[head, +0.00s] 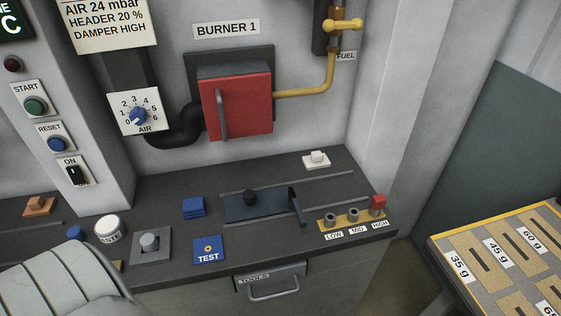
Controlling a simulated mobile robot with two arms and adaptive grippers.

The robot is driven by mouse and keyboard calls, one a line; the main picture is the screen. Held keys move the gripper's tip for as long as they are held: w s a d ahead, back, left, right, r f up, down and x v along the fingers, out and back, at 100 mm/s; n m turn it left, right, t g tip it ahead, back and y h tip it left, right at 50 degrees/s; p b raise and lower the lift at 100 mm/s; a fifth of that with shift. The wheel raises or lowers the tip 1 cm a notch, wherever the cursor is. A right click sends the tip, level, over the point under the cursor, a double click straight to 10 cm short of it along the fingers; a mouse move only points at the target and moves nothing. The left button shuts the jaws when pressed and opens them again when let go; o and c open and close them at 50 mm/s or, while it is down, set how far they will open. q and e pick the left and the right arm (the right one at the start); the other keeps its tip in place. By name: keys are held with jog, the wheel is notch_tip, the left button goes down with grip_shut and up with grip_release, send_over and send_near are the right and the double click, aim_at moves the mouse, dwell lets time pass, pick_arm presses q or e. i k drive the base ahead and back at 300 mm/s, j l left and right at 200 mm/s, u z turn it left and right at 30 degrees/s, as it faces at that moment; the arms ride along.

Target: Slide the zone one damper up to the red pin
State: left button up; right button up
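A dark blue sliding damper plate (270,209) lies between two rails on the dark bench. It has a black knob (250,198) near its middle and an upright end plate (296,206) at its right end. No zone label shows on it. A red pin (378,202) stands at the HIGH position of a yellow strip (343,220) that also has grey sockets marked LOW and MID. The end plate is left of the red pin, with a gap between them, near the LOW end.
A white block (316,160) sits behind the rails. A red burner door (237,107) is above. A drawer handle (273,290) projects from the bench front.

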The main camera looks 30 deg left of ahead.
aim_at(250, 205)
jog(key=j+u, duration=0.1)
jog(key=u, duration=0.25)
jog(key=j+u, duration=0.1)
jog(key=u, duration=0.65)
jog(key=i+j, duration=0.05)
